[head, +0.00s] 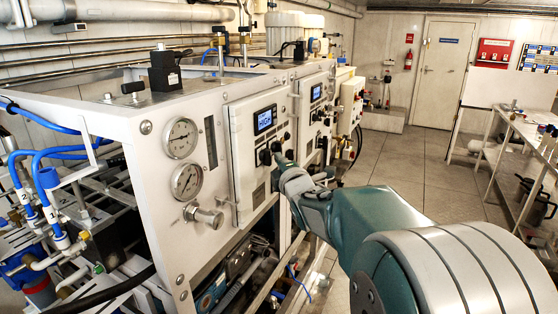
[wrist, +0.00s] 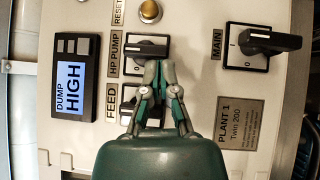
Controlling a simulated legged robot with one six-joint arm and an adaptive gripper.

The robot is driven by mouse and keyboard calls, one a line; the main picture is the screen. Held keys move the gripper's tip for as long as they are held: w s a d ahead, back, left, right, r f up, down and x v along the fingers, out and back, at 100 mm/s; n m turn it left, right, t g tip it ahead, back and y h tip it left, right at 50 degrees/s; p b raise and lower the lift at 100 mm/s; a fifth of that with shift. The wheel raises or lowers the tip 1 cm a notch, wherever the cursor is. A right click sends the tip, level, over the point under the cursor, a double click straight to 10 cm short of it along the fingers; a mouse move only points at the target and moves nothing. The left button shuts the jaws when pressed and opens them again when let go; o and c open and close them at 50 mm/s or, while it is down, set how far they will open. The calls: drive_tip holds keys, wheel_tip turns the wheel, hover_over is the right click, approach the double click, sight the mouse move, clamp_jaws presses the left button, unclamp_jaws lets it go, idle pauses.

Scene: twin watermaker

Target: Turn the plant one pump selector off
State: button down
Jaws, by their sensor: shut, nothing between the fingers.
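The plant one panel (head: 246,165) is the nearer white door, with a lit display (head: 265,119). In the wrist view its label (wrist: 240,122) reads "PLANT 1 Twin 200". The HP PUMP selector (wrist: 138,50) is a dark knob on a white plate, its handle lying across the picture. My gripper (wrist: 159,66) is shut and empty, its tips at the right lower edge of this selector; I cannot tell whether they touch it. In the head view my gripper (head: 279,155) is at the panel's knobs, which it partly hides.
The FEED selector (wrist: 128,104) is partly hidden by my fingers. The MAIN selector (wrist: 272,42) sticks out at the right. A brass RESET button (wrist: 149,11) and a display (wrist: 75,76) reading "DUMP HIGH" are close by. A bench (head: 525,128) stands right; the floor (head: 405,165) between is open.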

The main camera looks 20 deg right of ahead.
drive_tip(key=shift+w+f+n+t, duration=0.1)
drive_tip(key=shift+f+n+t, duration=0.15)
drive_tip(key=shift+n+t, duration=0.4)
drive_tip(key=shift+w+d+f+n+t+y, duration=0.1)
drive_tip(key=shift+d+f+n+t+y, duration=0.1)
drive_tip(key=shift+n+t+y, duration=0.6)
drive_tip(key=shift+w+d+f+n+t+y, duration=0.15)
drive_tip(key=shift+n+t+y, duration=0.3)
drive_tip(key=shift+n, duration=0.55)
drive_tip(key=shift+w+d+n+t+y, duration=0.15)
drive_tip(key=shift+n+t+y, duration=0.3)
drive_tip(key=shift+n, duration=0.6)
drive_tip(key=shift+w+d+f+n+t+y, duration=0.15)
drive_tip(key=shift+n+t+y, duration=0.3)
drive_tip(key=shift+n, duration=0.55)
drive_tip(key=shift+s, duration=0.1)
